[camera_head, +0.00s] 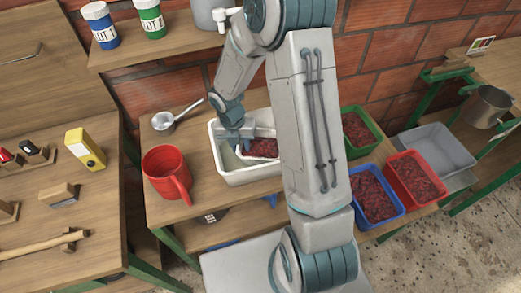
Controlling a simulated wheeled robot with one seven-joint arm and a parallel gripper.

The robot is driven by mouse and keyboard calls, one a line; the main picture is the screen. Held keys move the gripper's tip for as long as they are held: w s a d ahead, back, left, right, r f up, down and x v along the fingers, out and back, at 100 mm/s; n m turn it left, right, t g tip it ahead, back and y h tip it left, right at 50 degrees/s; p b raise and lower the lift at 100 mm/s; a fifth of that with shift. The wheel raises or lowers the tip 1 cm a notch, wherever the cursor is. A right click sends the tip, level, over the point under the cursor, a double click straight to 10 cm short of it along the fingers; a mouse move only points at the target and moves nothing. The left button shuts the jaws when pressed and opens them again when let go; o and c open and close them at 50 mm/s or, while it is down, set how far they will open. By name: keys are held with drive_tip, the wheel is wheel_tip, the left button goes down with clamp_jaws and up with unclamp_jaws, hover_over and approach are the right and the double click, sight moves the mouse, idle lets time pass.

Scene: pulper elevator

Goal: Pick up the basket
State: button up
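A white rectangular tub (219,158) stands on the wooden table (152,136). Inside it is a light-coloured container, perhaps the basket (277,132), with dark red fruit (262,148) in it. I cannot be sure that it is the basket, because my arm covers its right part. My gripper (240,147) points down into the left side of the tub, at the left end of this container. The fingers are small and partly hidden, so I cannot tell whether they are open, shut or holding its edge.
A red jug (166,173) and a metal ladle (164,121) are left of the tub. Green (375,129), blue (398,211) and red (442,197) bins of red fruit and an empty grey bin (439,148) are right. A steel pot (486,107) stands farther right.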

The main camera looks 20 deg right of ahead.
drive_tip(key=shift+d+f, duration=0.1)
drive_tip(key=shift+f, duration=0.7)
drive_tip(key=shift+f, duration=0.25)
clamp_jaws()
